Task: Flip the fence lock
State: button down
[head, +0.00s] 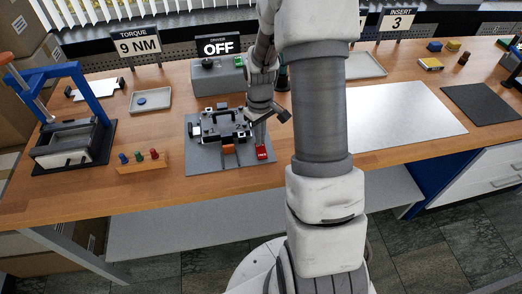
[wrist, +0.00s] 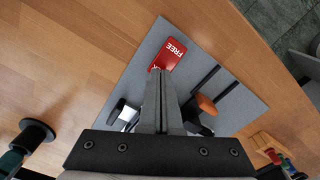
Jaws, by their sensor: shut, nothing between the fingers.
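The fence lock shows as a small red tab (head: 262,154) at the front right of a grey plate (head: 203,162). In the wrist view the red tab (wrist: 173,48) reads "FREE", with part of another letter by my fingertips. My gripper (wrist: 159,72) is shut and empty, its tips at the tab's near edge; I cannot tell whether they touch. In the head view my gripper (head: 261,146) points down just behind the tab. A black fixture (head: 218,128) with an orange piece (head: 228,148) sits on the plate, partly hidden by my arm.
A rack with coloured pegs (head: 141,163) stands left of the plate, beside a blue-framed press (head: 75,130). A grey box (head: 218,78) with an "OFF" sign (head: 218,46) stands behind. A pale sheet (head: 400,115) lies to the right. Bare wood lies in front of the plate.

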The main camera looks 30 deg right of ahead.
jog(key=shift+f+b, duration=0.45)
jog(key=shift+f, duration=0.25)
jog(key=shift+r+p, duration=2.55)
jog(key=shift+r, duration=1.05)
jog(key=s+a+r+m+t, duration=0.1)
jog(key=s+a+r, duration=0.2)
jog(key=r, duration=0.5)
jog(key=s+a+r+t, duration=0.2)
jog(key=s+a+r, duration=0.15)
jog(key=r, duration=0.45)
jog(key=s+a+r+m+t, duration=0.1)
jog(key=s+a+r, duration=0.5)
jog(key=s, duration=0.6)
notch_tip(320, 180, up, 2)
jog(key=shift+r+m+t, duration=0.25)
jog(key=shift+m+t, duration=0.15)
jog(key=shift+t, duration=0.4)
